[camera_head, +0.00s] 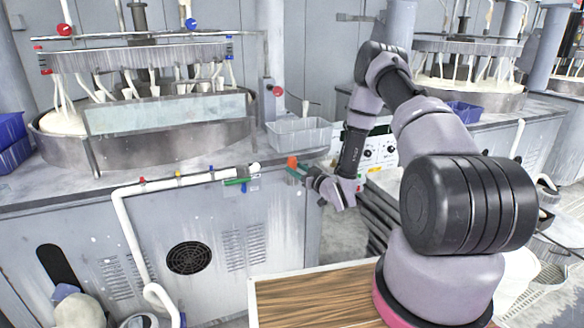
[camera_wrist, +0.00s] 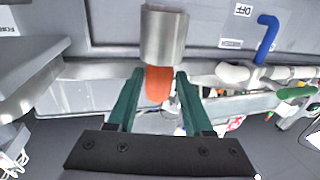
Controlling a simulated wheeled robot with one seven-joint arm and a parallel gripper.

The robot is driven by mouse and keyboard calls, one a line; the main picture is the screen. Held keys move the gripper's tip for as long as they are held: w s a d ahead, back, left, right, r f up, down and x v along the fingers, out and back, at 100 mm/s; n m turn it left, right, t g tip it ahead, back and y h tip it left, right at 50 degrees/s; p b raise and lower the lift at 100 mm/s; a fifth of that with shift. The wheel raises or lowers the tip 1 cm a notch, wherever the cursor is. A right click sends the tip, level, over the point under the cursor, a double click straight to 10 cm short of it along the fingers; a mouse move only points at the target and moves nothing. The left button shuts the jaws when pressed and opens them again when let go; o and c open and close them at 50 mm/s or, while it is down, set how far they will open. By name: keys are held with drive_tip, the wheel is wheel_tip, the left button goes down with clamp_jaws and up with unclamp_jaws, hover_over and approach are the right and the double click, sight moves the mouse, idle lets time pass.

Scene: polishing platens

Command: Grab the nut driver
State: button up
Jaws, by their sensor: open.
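An orange piece, which looks like the handle of the nut driver (camera_wrist: 158,85), shows in the wrist view just below a grey metal cylinder (camera_wrist: 163,38). Whether the cylinder is part of the driver or a holder, I cannot tell. The orange piece also shows small in the head view (camera_head: 292,161), by the bench's front edge. My gripper (camera_wrist: 160,76) has two green fingers, one on each side of the orange piece, with a visible gap at each side. In the head view, my gripper (camera_head: 294,170) is partly hidden by its own wrist.
A grey bin (camera_head: 298,133) stands on the bench top just behind my gripper. A white pipe (camera_head: 180,180) with coloured valve handles runs along the cabinet front to the left. A round polishing machine (camera_head: 150,130) stands on the left bench. A wooden board (camera_head: 315,298) lies below.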

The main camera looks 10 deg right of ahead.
drive_tip(key=shift+x, duration=1.25)
clamp_jaws()
